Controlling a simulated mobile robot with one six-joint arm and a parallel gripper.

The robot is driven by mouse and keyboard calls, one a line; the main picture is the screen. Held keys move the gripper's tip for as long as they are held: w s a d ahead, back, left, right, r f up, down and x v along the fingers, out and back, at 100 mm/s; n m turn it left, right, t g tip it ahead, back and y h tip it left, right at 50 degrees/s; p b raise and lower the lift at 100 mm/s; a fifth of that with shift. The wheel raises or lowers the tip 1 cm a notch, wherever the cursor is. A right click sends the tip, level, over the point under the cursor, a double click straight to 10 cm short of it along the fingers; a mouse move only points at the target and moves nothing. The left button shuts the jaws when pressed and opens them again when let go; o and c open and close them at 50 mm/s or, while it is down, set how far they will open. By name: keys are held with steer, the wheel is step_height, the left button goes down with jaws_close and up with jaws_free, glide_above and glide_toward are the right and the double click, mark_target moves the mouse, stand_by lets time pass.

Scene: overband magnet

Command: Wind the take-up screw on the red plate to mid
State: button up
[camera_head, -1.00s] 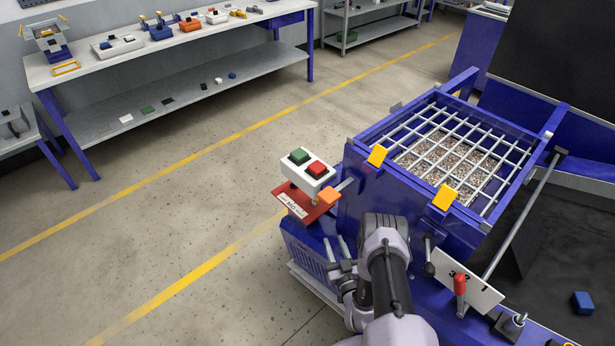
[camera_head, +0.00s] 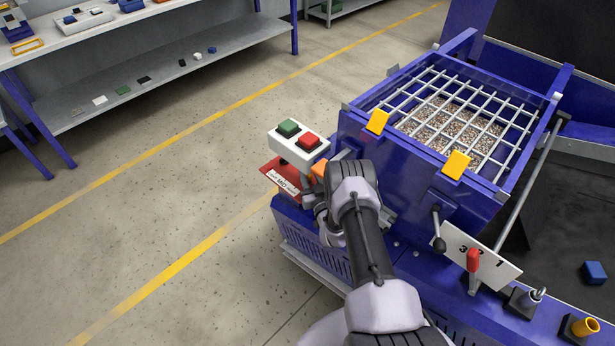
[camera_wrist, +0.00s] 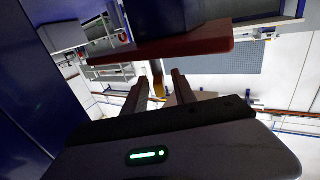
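The red plate (camera_head: 283,177), with a white label, sticks out at the left end of the blue machine, under a grey box with green and red buttons. An orange block (camera_head: 319,169) beside the plate is partly hidden by my arm; I cannot tell whether it belongs to the take-up screw. No screw or its setting can be made out. In the wrist view, a red plate (camera_wrist: 185,45) appears nearly edge-on above the fingers. My gripper (camera_wrist: 160,80) has its two fingers apart, with no clear object held between them. In the head view my arm mostly hides it.
The button box (camera_head: 298,146) is close to my wrist. The blue hopper with a grid (camera_head: 460,110) stands to the right. A red-handled lever (camera_head: 472,260) and a number plate (camera_head: 497,264) are on the machine's front. Open floor lies left.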

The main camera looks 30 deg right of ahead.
steer(key=shift+w+d, duration=0.1)
steer(key=shift+w, duration=0.65)
jaws_close()
steer(key=shift+h, duration=0.3)
